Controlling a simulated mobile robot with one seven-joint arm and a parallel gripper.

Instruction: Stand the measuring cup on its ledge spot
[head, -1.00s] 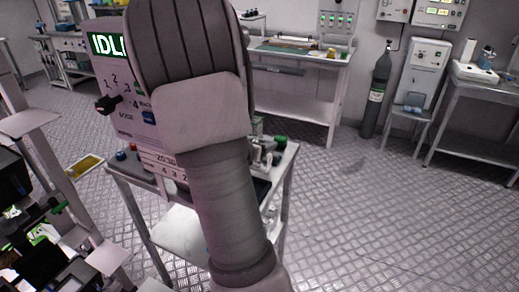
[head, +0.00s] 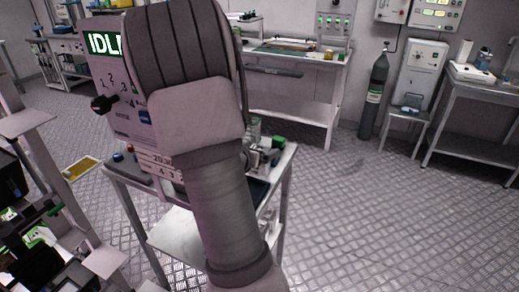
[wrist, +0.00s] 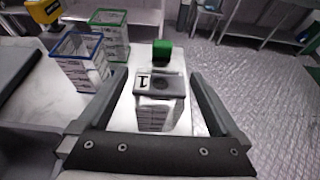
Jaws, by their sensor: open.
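My gripper (wrist: 152,80) is open in the wrist view, with its two fingers apart and pointing away from the camera. Between and just beyond the fingers is a pale box with a grey top (wrist: 176,82), marked "1" and bearing a dark round patch. I cannot tell whether the fingers touch it. No measuring cup can be made out for certain in either view. I cannot tell which surface is its ledge spot. In the head view my own arm covers the middle, so my gripper is hidden there.
In the wrist view, a blue-rimmed container (wrist: 84,70) and a green-rimmed container (wrist: 112,40) stand at the left. A green-topped item (wrist: 162,52) stands behind the box.

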